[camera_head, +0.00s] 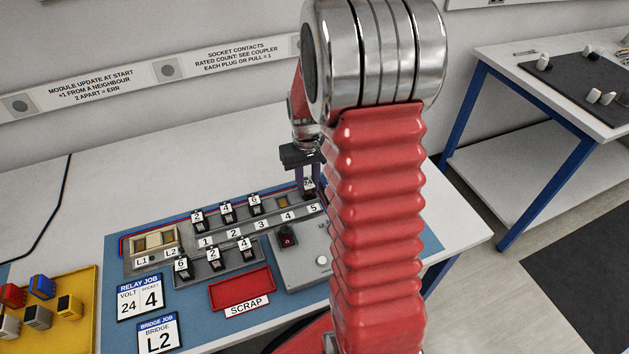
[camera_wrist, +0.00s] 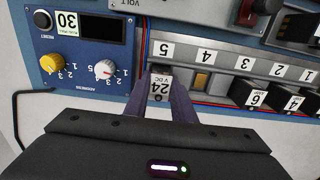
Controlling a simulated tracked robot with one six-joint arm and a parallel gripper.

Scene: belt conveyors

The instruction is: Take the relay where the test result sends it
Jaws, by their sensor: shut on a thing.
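The socket over number 4 (camera_head: 283,202) is empty and shows amber, also in the wrist view (camera_wrist: 201,80). Plugged modules labelled 2 (camera_head: 198,218), 4 (camera_head: 227,212) and 6 (camera_head: 255,205) stand over numbers 1 to 3. The relay job card (camera_head: 139,298) reads volt 24, socket 4. No test result is readable.
A red scrap tray (camera_head: 241,289) lies in front of a lower row of modules (camera_head: 212,257). A bridge job card (camera_head: 158,333) reads L2. A yellow tray (camera_head: 85,285) holds coloured blocks. A blue panel (camera_wrist: 85,60) with two knobs and a 30 label is close to my gripper.

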